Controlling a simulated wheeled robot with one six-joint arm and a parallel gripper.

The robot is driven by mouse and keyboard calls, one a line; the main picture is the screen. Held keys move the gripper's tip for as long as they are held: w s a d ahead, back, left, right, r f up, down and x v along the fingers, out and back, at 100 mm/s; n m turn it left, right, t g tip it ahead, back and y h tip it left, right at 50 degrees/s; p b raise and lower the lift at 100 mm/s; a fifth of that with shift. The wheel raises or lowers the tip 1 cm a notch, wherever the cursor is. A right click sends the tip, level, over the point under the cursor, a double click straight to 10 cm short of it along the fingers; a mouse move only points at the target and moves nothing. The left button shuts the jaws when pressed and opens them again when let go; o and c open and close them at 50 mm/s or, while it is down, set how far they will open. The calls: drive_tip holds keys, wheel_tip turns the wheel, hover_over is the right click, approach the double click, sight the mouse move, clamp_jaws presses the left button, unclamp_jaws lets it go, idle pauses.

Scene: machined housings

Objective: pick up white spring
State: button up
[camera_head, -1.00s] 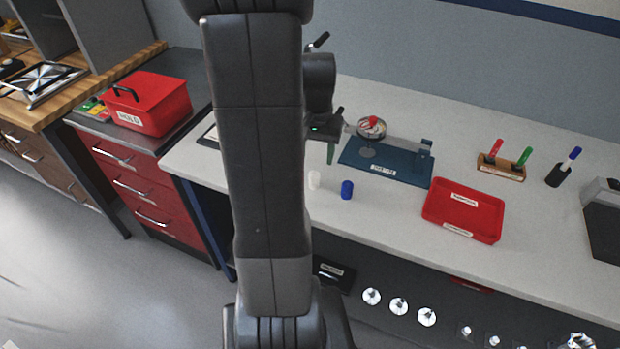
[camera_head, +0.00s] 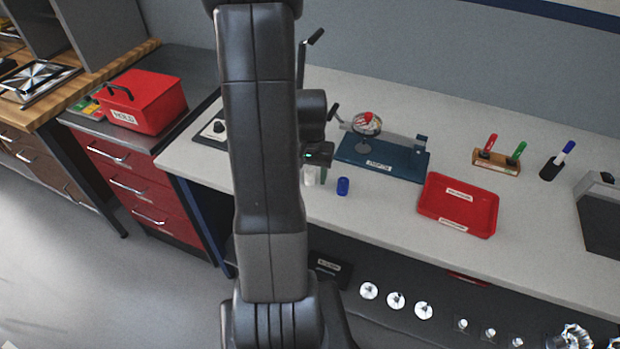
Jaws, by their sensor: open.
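The white spring (camera_head: 309,177) stands on the light grey bench top, small and partly hidden by my arm and gripper. A blue spring (camera_head: 342,186) stands upright just to its right, apart from it. My gripper (camera_head: 316,178) is open and low over the bench, right at the white spring.
A blue fixture plate (camera_head: 375,165) with a round metal part lies behind the springs. A red tray (camera_head: 458,205) is to the right. A wooden marker stand (camera_head: 497,163) and a black pen holder (camera_head: 552,170) stand farther right. The bench in front is clear.

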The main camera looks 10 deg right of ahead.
drive_tip(key=c, duration=1.1)
drive_tip(key=shift+o, duration=0.2)
drive_tip(key=shift+r, duration=0.15)
